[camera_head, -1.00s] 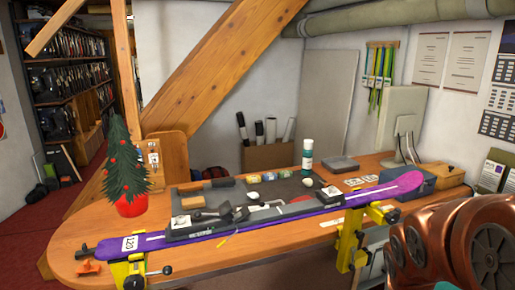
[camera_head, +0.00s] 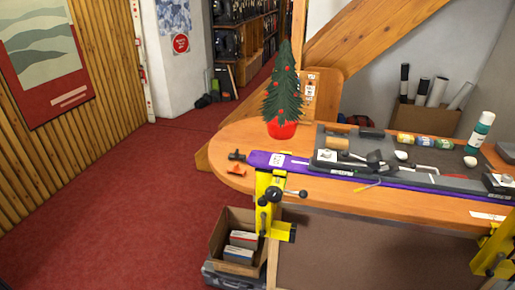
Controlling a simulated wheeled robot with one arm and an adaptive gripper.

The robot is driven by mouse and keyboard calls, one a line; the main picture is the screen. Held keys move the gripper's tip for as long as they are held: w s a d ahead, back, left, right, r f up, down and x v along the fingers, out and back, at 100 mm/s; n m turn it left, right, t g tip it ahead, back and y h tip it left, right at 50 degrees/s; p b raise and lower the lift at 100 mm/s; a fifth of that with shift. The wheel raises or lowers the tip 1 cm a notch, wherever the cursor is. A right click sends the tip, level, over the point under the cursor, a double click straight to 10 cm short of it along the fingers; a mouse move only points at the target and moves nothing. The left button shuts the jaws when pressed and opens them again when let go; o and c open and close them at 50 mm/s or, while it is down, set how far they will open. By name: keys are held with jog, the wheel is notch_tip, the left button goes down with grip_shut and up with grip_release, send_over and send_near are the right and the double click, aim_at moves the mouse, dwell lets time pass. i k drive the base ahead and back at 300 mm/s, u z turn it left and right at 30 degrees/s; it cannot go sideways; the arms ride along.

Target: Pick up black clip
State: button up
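A small black piece (camera_head: 237,155), which looks like the black clip, lies on the wooden bench (camera_head: 232,137) at the left tip of a purple ski (camera_head: 264,158). It seems to touch or nearly touch the ski tip; I cannot tell which. A small orange piece (camera_head: 236,170) lies just in front of it. My gripper is not in view.
A yellow vise (camera_head: 266,187) with a black handle clamps the ski's left end. A potted tree (camera_head: 282,130) stands behind the ski. A cardboard box (camera_head: 217,236) sits below the bench. Red floor (camera_head: 130,200) is free to the left.

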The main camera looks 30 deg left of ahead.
aim_at(236, 156)
jog(key=u, duration=1.5)
jog(key=i, duration=0.1)
jog(key=u, duration=0.3)
